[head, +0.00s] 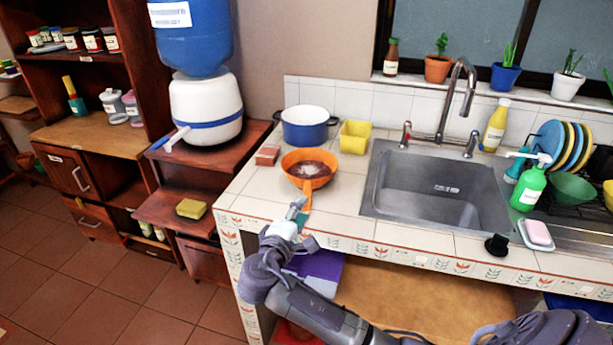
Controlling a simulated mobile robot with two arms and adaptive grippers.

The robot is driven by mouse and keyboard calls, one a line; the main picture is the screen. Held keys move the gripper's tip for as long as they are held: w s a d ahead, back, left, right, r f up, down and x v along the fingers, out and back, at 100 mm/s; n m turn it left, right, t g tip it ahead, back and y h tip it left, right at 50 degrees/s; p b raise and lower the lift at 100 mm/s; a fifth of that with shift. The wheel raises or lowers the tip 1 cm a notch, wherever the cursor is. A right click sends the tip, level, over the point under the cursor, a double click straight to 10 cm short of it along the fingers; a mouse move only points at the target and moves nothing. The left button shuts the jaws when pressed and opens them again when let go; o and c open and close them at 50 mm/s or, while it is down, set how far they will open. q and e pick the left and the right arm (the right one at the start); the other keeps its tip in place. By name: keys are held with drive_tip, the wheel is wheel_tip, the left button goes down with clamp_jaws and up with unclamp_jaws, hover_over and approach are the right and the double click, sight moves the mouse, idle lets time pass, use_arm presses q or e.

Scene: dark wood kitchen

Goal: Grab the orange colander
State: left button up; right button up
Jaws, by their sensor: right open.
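The orange colander (318,182) sits on the white tiled counter, left of the sink. It looks like a round bowl with a dark inside, and an orange handle-like part points toward the front edge. My right gripper (298,205) is at the counter's front edge, just in front of the colander, close to that handle-like part. The gripper is open; its fingers are small in view, and I cannot tell whether they touch the colander. My left gripper is not in view.
A blue pot (305,133) stands behind the colander, with a yellow container (354,137) to its right and a reddish block (267,155) to its left. The steel sink (430,187) is to the right. Bare counter (345,205) lies between colander and sink.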

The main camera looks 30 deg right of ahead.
sight(309, 194)
drive_tip(key=shift+x, duration=1)
drive_tip(key=shift+w+d+p, duration=0.3)
drive_tip(key=shift+w+d, duration=0.05)
drive_tip(key=shift+w, duration=0.1)
drive_tip(key=x, duration=0.2)
drive_tip(key=p+x, duration=0.1)
drive_tip(key=x, duration=0.1)
drive_tip(key=shift+w+d+f, duration=0.2)
drive_tip(key=shift+f, duration=0.2)
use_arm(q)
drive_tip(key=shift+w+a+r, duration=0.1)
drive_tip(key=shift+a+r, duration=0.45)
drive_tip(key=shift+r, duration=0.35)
use_arm(e)
clamp_jaws()
drive_tip(key=shift+r, duration=0.1)
